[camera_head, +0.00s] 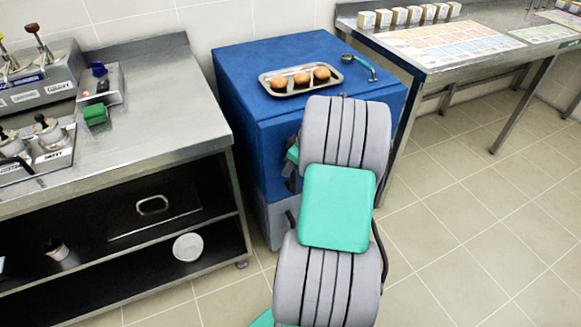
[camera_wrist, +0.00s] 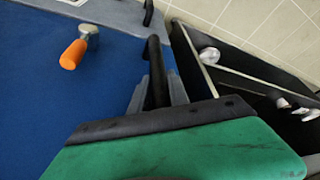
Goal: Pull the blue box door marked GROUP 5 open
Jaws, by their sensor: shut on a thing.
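The blue box (camera_head: 240,80) stands between the two steel counters, with its front partly behind my arm. A blue face (camera_wrist: 40,110) fills the left of the wrist view; I take it as the door side. A black bar handle (camera_wrist: 154,58) stands up there. My gripper (camera_wrist: 158,90) is shut on the black handle, one grey finger on each side. No GROUP 5 marking is readable, and I cannot tell whether the door stands ajar.
A steel counter with shelves (camera_head: 160,95) stands close at left, another (camera_head: 440,70) at right. An orange-handled latch-like piece (camera_wrist: 75,52) sits near the handle. Floor (camera_head: 460,220) is clear at right.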

